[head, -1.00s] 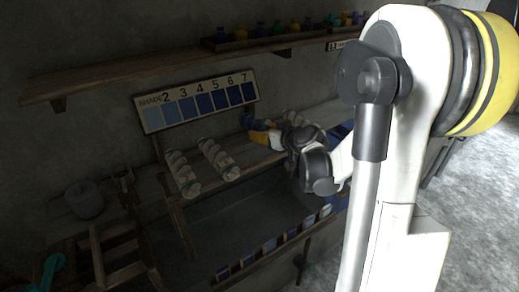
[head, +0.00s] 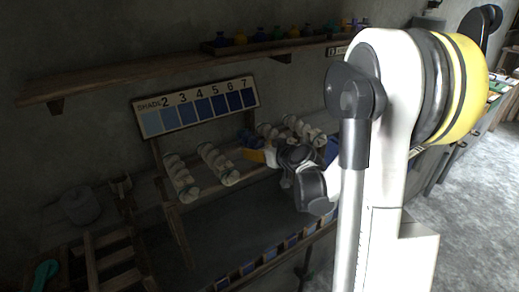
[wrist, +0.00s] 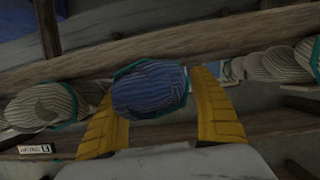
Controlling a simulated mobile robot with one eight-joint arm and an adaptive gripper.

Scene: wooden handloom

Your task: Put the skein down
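A blue skein (wrist: 150,88) with a teal tie sits between the two yellow fingers of my gripper (wrist: 155,112) in the wrist view. In the head view the blue skein (head: 245,137) shows just beyond my gripper (head: 255,152), over the wooden rack (head: 190,205), between pale skeins. In the wrist view it overlaps a wooden rail (wrist: 215,50); whether it touches the rail I cannot tell.
Pale skeins (head: 217,163) stand on the rack left of my gripper, and others (head: 303,130) to its right. A shade board (head: 197,106) numbered 2 to 7 stands behind. A shelf (head: 130,75) with coloured bottles runs above. Blue samples (head: 270,255) line the lower front edge.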

